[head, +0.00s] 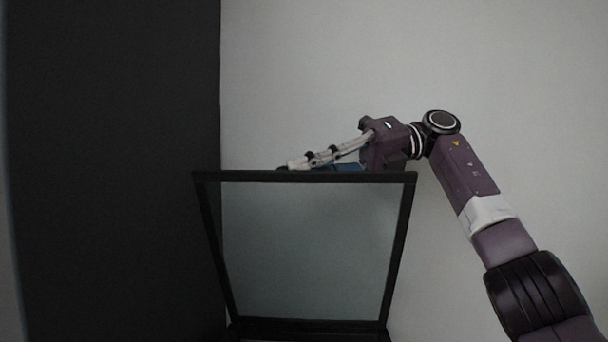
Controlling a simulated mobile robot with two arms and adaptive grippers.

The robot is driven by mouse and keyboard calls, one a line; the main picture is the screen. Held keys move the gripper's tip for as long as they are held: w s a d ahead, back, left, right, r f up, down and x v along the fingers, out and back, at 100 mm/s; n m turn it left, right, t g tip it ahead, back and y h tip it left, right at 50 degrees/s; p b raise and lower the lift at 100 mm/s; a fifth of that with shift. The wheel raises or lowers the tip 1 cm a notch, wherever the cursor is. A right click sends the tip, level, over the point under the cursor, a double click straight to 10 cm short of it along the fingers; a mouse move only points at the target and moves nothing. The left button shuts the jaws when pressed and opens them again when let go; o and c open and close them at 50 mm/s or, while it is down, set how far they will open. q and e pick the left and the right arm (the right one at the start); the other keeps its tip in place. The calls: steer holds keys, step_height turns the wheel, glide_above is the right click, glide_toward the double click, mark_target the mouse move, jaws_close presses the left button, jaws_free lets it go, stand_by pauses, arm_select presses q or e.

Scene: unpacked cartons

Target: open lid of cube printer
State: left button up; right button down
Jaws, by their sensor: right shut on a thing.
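The cube printer's lid (300,177) is a black frame around a clear, slightly tinted pane. It stands raised in the head view, its top edge wider in the picture than its bottom edge. At the bottom of the picture a dark strip of the printer (308,329) shows; the rest of the printer is out of view. My right gripper (292,165) is at the lid's top edge, its pale fingers pointing left, shut on the lid. The frame partly hides the fingertips, and a blue part shows below the fingers. My left gripper is not in view.
A tall dark panel (115,170) fills the left side, close to the lid's left edge. A plain pale wall (530,80) fills the back and right. My right arm reaches in from the lower right. The space above the lid looks clear.

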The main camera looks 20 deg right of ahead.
steer(key=shift+w+d, duration=0.15)
steer(key=shift+w, duration=0.1)
steer(key=c, duration=2.1)
jaws_free()
steer(key=shift+d, duration=0.1)
steer(key=shift+s, duration=0.2)
